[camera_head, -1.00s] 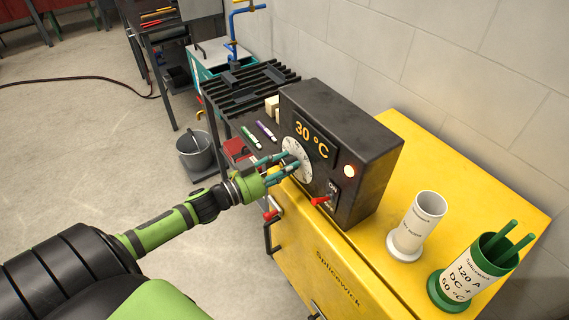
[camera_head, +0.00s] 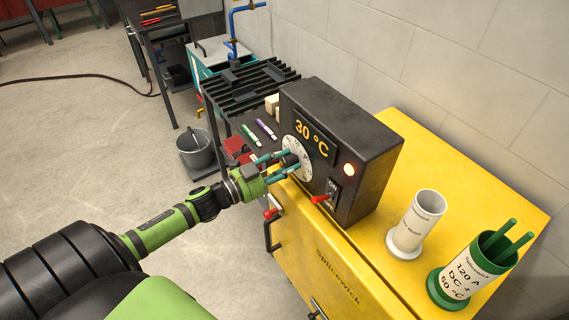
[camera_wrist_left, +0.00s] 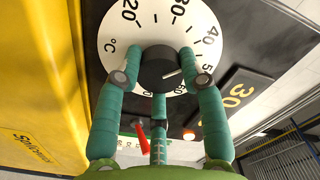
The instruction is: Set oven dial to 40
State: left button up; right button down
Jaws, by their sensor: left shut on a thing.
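The oven is a black box (camera_head: 355,132) with a "30 °C" display (camera_head: 312,138), standing on a yellow cabinet. Its white dial plate (camera_head: 303,169) faces my left gripper (camera_head: 291,160). The left wrist view shows the black knob (camera_wrist_left: 160,66) in the middle of the plate (camera_wrist_left: 118,35), with 20, 40 and other numbers around it. The knob's pale pointer line aims right and slightly up, near a number partly hidden by a finger. My left gripper's teal fingers (camera_wrist_left: 160,80) are shut around the knob. My right gripper is out of view.
A red switch (camera_head: 320,199) and a pale lamp (camera_head: 349,169) sit on the oven front. A white holder (camera_head: 417,222) and a green rod holder (camera_head: 470,265) stand on the yellow cabinet top (camera_head: 470,192). A bucket (camera_head: 195,150) stands on the floor.

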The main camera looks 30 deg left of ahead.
pick_arm(q)
jog(key=shift+r, duration=0.2)
jog(key=o, duration=1.1)
jog(key=shift+d, duration=0.1)
jog(key=shift+o, duration=0.2)
jog(key=shift+f, duration=0.15)
jog(key=shift+s+a, duration=0.2)
jog(key=shift+s, duration=0.1)
jog(key=v, duration=1.1)
jog(key=shift+s, duration=0.15)
